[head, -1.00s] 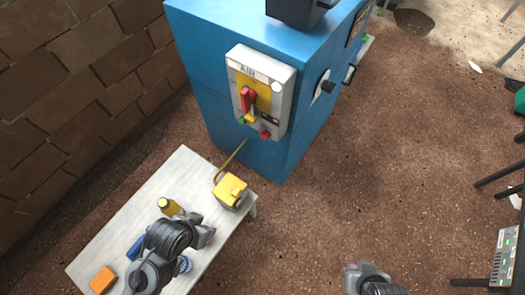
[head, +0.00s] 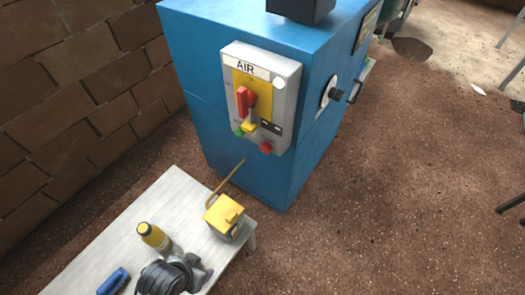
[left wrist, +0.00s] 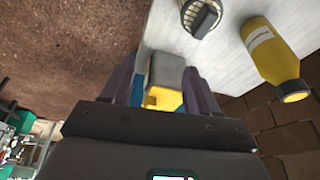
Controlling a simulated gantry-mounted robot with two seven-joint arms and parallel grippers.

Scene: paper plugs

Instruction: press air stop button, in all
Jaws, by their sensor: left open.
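The grey AIR panel (head: 285,84) is on the front of the blue cabinet (head: 187,87). A red button (head: 265,148) is at its lower right and a green button (head: 239,131) at its lower left. A red handle (head: 242,101) stands upright on the yellow plate, with a yellow part (head: 249,127) below it. My right gripper is out of view.
On the white table (head: 130,211) stand the yellow box (head: 224,215) with a bent rod, a yellow bottle (head: 153,236) and a blue tool (head: 113,282). A black knob (head: 335,92) juts from the cabinet's right side.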

